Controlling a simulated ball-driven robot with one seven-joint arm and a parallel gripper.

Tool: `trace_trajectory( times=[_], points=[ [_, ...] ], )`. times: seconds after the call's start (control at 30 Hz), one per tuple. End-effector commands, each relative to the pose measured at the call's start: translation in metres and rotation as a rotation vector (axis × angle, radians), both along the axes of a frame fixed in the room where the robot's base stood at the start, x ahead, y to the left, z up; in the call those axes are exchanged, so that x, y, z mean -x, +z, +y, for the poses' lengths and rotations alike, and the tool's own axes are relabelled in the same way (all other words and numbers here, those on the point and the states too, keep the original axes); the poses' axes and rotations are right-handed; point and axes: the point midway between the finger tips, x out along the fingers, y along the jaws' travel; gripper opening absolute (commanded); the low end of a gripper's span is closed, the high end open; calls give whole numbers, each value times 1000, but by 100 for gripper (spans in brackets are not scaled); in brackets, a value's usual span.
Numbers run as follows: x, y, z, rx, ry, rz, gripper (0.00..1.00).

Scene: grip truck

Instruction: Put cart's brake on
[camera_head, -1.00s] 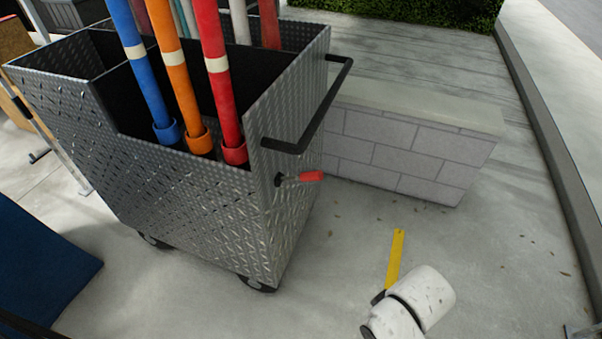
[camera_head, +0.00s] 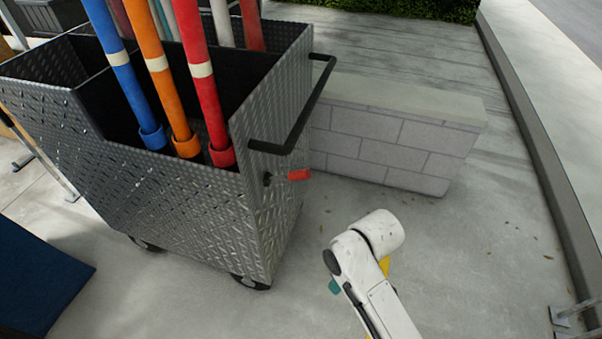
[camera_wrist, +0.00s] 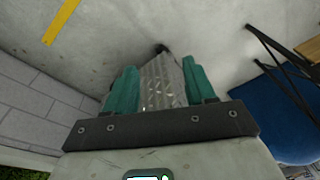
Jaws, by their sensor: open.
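The cart (camera_head: 165,200) is a diamond-plate metal box on dark wheels, with a black push handle (camera_head: 300,125) at its right end. The brake lever's red grip (camera_head: 299,175) sticks out to the right below that handle, on a short dark pivot. My gripper is below and right of the lever, apart from it. In the head view only a bit of teal fingertip (camera_head: 334,286) shows past my arm. In the wrist view my gripper (camera_wrist: 160,82) has its two teal fingers spread, with the cart's metal side (camera_wrist: 163,88) seen beyond them. I cannot make out the lever there.
Blue, orange and red poles (camera_head: 205,85) stand in the cart. A low block wall (camera_head: 390,150) is behind its right end. A yellow strip (camera_wrist: 62,20) lies on the concrete. A dark blue panel (camera_head: 40,270) is at left. The floor right of the cart is open.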

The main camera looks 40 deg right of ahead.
Motion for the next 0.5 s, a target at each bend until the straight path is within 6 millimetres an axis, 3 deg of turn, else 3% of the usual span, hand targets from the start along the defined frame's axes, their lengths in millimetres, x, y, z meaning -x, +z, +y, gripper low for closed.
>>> trace_trajectory(
  times=[0.03,0.17,0.3,0.5],
  points=[
    [-26,13,-8,-17,20,-18,55],
    [-81,34,-27,-63,93,-54,55],
    [-136,68,-55,-106,175,-104,55],
    [-194,122,-95,-147,280,-175,55]
  ],
)
